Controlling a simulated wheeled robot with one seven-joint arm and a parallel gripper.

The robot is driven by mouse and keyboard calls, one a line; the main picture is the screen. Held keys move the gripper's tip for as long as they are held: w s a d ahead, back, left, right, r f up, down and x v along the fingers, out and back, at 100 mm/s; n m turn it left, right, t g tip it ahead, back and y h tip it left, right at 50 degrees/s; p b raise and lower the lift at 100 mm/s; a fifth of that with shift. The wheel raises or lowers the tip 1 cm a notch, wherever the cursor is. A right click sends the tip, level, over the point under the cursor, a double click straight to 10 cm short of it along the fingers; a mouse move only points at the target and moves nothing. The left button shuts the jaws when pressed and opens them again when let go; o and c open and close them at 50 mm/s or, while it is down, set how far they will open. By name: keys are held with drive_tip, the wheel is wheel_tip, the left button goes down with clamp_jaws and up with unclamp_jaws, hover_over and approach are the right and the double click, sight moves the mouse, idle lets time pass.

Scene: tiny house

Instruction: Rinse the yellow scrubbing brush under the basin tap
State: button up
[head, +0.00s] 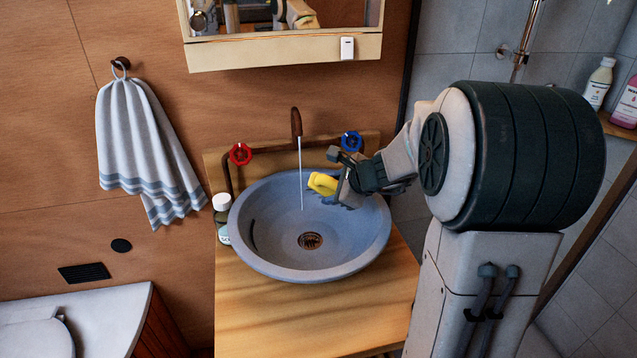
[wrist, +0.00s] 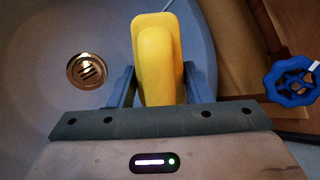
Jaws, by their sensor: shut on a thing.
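The yellow scrubbing brush (head: 323,184) is in my gripper (head: 340,187), over the right back part of the round grey basin (head: 262,249). In the wrist view the brush (wrist: 158,60) sits between the two fingers of my gripper (wrist: 155,88) and points away from the wrist. The basin tap (head: 297,122) has a brown spout, and a thin stream of water (head: 301,175) falls from it into the basin. The brush is just right of the stream, with a small gap in the head view. Its bristles cannot be made out.
A red tap handle (head: 240,154) is left of the spout and a blue one (head: 351,141) is right, close to my gripper. A small bottle (head: 222,217) stands left of the basin. A mirror cabinet (head: 285,48) hangs above. The wooden counter front (head: 310,315) is clear.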

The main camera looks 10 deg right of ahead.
drive_tip(key=s, duration=0.1)
drive_tip(key=s+d, duration=0.1)
drive_tip(key=s, duration=0.1)
drive_tip(key=shift+s+d+b, duration=0.2)
drive_tip(key=shift+d+b, duration=0.15)
drive_tip(key=shift+r, duration=0.1)
idle(1.1)
drive_tip(key=p+v, duration=0.2)
drive_tip(key=v, duration=0.4)
drive_tip(key=shift+s+p, duration=0.15)
drive_tip(key=shift+p, duration=0.2)
drive_tip(key=shift+d, duration=0.1)
